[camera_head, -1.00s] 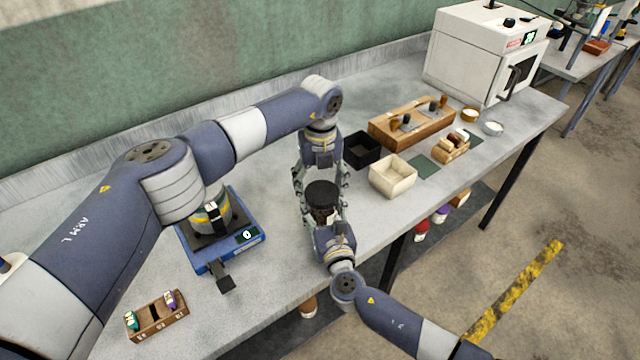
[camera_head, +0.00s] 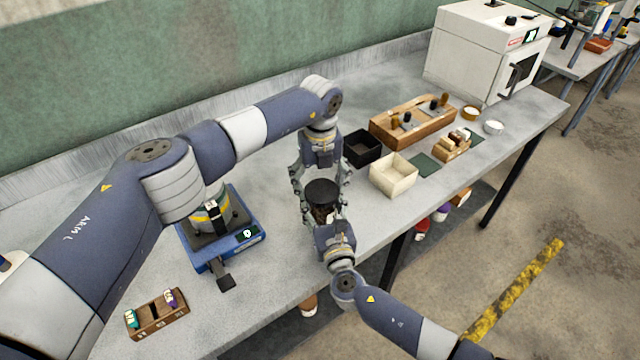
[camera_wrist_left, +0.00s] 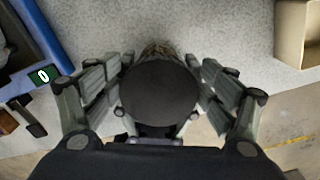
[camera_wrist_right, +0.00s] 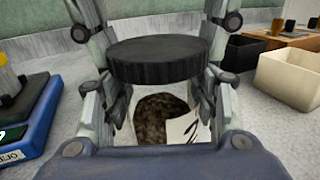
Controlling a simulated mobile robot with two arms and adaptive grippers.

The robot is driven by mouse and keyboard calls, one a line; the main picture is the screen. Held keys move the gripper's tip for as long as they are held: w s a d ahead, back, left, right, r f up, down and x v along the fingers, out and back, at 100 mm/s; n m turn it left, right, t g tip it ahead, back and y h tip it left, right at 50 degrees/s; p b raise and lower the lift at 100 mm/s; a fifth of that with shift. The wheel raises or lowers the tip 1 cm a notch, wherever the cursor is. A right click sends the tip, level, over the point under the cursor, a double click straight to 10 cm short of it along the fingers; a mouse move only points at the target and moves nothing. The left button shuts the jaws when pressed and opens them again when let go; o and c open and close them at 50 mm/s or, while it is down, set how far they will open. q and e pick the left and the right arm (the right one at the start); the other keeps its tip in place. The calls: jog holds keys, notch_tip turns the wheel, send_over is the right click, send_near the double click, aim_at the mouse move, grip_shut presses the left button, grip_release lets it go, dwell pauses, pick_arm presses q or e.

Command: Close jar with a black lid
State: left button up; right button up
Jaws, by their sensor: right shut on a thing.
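The clear jar (camera_wrist_right: 150,118) holds dark brown grain and has a white label. It stands upright between the fingers of my right gripper (camera_head: 324,218), which is shut on it. The round black lid (camera_head: 321,191) sits level at the jar's top. I cannot tell whether it is screwed tight. My left gripper (camera_head: 321,180) points down from above. Its fingers are spread on both sides of the lid, which also shows from above in the left wrist view (camera_wrist_left: 159,103). The left fingers look open, and much of the jar is hidden by both grippers.
A blue scale (camera_head: 247,243) stands left of the jar. A black box (camera_head: 362,148), a cream box (camera_head: 393,178) and a wooden rack (camera_head: 412,128) stand to the right. A small wooden holder (camera_head: 157,318) is at the front left. The table's front edge is close.

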jog(key=shift+r, duration=0.1)
pick_arm(q)
notch_tip(320, 180, up, 4)
jog(key=shift+f, duration=0.25)
pick_arm(e)
jog(key=shift+w, duration=0.1)
pick_arm(q)
jog(key=shift+r, duration=0.25)
jog(key=c, duration=1.5)
jog(key=shift+f, duration=0.4)
jog(key=shift+f, duration=0.4)
jog(key=shift+r, duration=0.1)
